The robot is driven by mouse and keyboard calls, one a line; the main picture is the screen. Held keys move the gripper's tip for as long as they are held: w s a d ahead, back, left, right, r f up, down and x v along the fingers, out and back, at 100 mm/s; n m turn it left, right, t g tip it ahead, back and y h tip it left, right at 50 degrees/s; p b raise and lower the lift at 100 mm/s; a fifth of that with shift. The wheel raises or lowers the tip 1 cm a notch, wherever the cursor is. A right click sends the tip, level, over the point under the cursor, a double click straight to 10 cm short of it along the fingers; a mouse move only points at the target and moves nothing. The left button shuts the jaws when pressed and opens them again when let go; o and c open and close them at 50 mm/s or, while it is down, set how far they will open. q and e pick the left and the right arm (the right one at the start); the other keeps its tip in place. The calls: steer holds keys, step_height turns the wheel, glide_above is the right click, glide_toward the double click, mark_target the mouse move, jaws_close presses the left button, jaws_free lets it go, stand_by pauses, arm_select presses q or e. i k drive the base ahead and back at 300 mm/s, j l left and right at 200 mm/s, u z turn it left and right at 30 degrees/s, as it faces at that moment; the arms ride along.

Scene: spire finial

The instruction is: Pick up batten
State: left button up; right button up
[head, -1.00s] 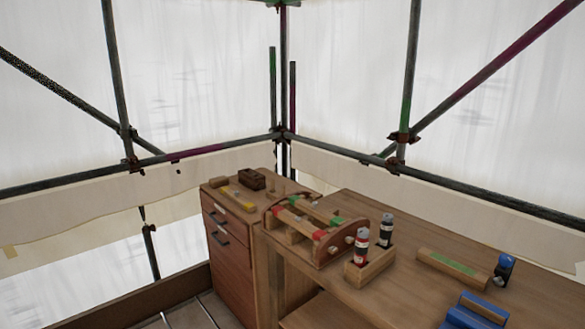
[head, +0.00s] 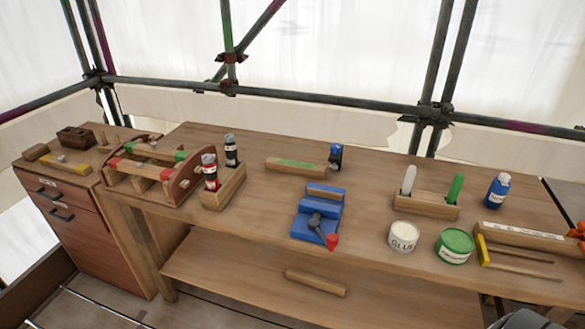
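No single piece is clearly marked as the batten. A wooden bar with a green strip (head: 296,164) lies near the back of the workbench, in the middle of the head view. A plain wooden bar (head: 315,283) lies on the lower shelf under the bench. Thin wooden strips (head: 520,262) lie at the right on the bench top. Neither of my grippers shows clearly. A grey rounded part, perhaps mine, shows at the bottom right edge.
The workbench (head: 370,172) holds a blue vise (head: 318,217), a glue tub (head: 403,237), a green tin (head: 454,246), a blue bottle (head: 497,190), a marker holder (head: 425,206) and a wooden tool rack (head: 150,170). A drawer cabinet (head: 75,225) stands left. Scaffold poles run behind.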

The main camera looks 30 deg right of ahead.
mark_target(279, 163)
steer(key=i+j, duration=0.35)
steer(key=i+j+z, duration=0.6)
steer(key=j+z, duration=0.3)
steer(key=j, duration=0.15)
steer(key=i, duration=0.05)
